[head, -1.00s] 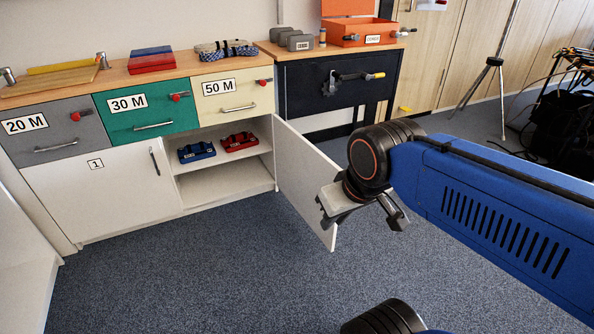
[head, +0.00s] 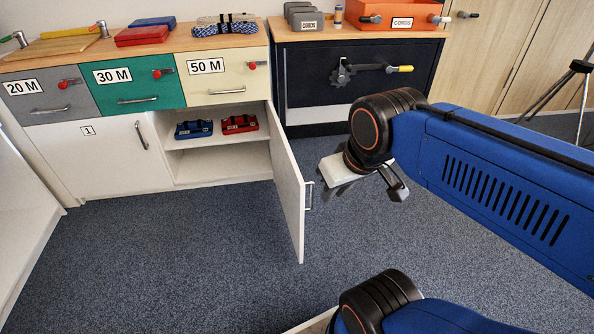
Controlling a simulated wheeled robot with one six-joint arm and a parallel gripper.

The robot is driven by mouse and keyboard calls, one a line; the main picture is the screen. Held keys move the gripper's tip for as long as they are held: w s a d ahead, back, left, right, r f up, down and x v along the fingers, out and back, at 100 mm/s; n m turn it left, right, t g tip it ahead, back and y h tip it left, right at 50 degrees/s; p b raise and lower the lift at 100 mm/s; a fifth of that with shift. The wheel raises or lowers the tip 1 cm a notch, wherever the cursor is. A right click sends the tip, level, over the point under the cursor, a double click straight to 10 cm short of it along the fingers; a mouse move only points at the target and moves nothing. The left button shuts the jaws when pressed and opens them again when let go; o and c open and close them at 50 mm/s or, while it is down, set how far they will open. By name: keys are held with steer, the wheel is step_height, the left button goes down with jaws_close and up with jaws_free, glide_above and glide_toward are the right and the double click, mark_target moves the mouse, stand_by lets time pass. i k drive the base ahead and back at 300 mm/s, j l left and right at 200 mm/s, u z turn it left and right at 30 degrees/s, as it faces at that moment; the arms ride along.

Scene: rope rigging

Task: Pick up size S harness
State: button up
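A blue harness-like item (head: 194,129) and a red one (head: 239,124) sit side by side on the upper shelf (head: 220,137) of the open white cabinet. Each bears a small pale label, too small to read, so I cannot tell which is size S. My gripper (head: 372,184) hangs in front of and to the right of the cabinet, well apart from both items. A pale block on the wrist and a dark finger show, but the angle does not show whether it is open or shut. I see nothing held in it.
The cabinet's open door (head: 286,180) juts toward me between the shelf and my gripper. Drawers marked 20 M, 30 M (head: 130,82) and 50 M (head: 220,75) are above. A dark workbench (head: 305,75) stands right, with an orange toolbox (head: 385,14). The carpet (head: 180,260) in front is clear.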

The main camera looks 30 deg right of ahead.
mark_target(245, 123)
steer(key=l+u, duration=0.15)
steer(key=l, duration=0.55)
steer(key=l+u, duration=0.2)
steer(key=l, duration=0.5)
steer(key=k+l+u, duration=0.15)
steer(key=l, duration=0.5)
steer(key=i+l+u, duration=0.15)
steer(key=l, duration=0.2)
steer(key=i+l+u, duration=0.15)
steer(key=l, duration=0.25)
steer(key=i+l+u, duration=0.15)
steer(key=i+l, duration=0.4)
